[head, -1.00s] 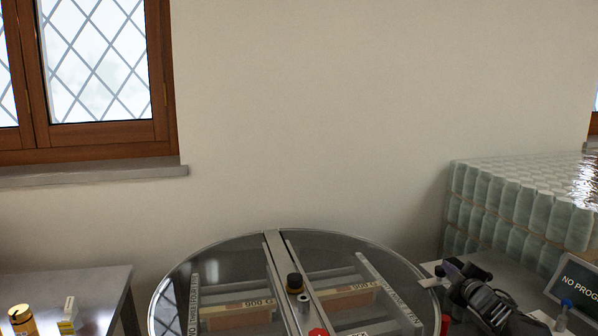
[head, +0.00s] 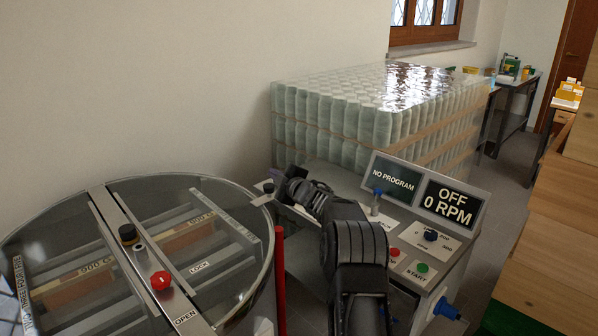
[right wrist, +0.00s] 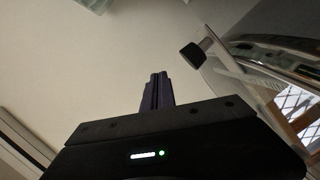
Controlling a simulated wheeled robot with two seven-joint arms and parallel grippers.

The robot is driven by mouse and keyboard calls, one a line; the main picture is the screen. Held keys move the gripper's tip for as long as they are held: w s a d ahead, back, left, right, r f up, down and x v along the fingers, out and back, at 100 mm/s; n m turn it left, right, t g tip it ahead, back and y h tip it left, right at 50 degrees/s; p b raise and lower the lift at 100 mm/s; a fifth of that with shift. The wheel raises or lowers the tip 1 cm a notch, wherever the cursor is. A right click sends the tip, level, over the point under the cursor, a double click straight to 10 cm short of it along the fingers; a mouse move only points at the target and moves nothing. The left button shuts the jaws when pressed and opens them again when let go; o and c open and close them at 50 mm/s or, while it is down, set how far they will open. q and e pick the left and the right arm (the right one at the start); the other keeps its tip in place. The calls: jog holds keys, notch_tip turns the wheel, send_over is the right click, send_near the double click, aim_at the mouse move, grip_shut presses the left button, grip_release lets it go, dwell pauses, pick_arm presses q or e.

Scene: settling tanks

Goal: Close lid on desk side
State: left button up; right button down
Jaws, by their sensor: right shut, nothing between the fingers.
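The round tank (head: 278,268) stands at the lower left of the head view. A metal bar (head: 133,252) crosses its top between two clear lid halves. The right lid half (head: 215,235), beside the control console, looks roughly flat; I cannot tell whether it is fully seated. A black knob (head: 268,187) sits at its outer edge; the knob also shows in the right wrist view (right wrist: 193,53). My right gripper (head: 276,174) is shut and empty, close beside the knob. Its fingers show in the right wrist view (right wrist: 158,92); contact cannot be told. My left gripper is out of view.
The control console (head: 410,250) at right has screens reading "NO PROGRAM" and "OFF 0 RPM". A red post (head: 280,280) stands at the tank's side. Wrapped jars (head: 350,115) are stacked behind. Wooden boxes (head: 550,210) line the right edge.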

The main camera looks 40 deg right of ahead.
jog(key=s+r+b, duration=0.3)
jog(key=s, duration=0.6)
jog(key=shift+s+a, duration=0.15)
jog(key=shift+s, duration=0.15)
